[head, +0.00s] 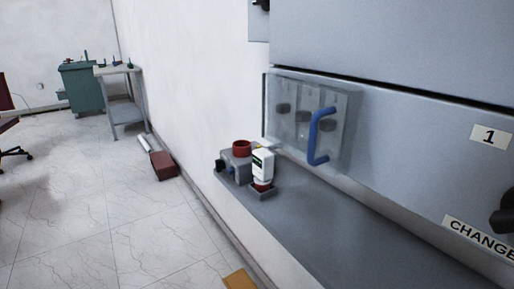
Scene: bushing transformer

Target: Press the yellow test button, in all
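A small grey device (238,163) with a red round top (242,148) and dark side knobs sits at the far left end of the grey ledge. A tiny yellow spot (258,146) shows behind the white bottle; it is too small to tell whether it is the test button. No other yellow button is clear in view. My gripper is not in view.
A clear cover with a blue handle (320,136) is on the grey cabinet (400,150). A red box (163,165) lies by the wall. The tiled floor (110,230) at left is mostly clear.

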